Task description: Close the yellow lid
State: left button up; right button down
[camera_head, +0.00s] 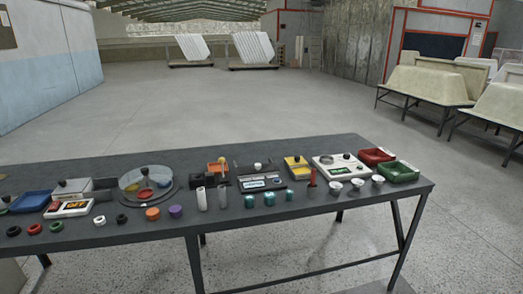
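A yellow lid (298,167) with a small dark knob shows on the right half of the dark table, between a grey device and a white device. It looks like a small flat panel, and at this size I cannot tell whether it is fully down or slightly raised. What lies under it is hidden. Neither of my grippers is in view.
The table (180,240) holds a white device (337,166), a grey device (262,178), a round clear-covered dish (147,184), and red (377,156) and green trays (398,171). Small cups, cylinders and rings line the front. Open floor lies behind; bathtub shells (428,82) stand right.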

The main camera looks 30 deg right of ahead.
aim_at(296, 160)
jog(key=l+u, duration=0.45)
jog(key=l, duration=0.5)
jog(key=l+u, duration=0.45)
jog(key=l, duration=0.5)
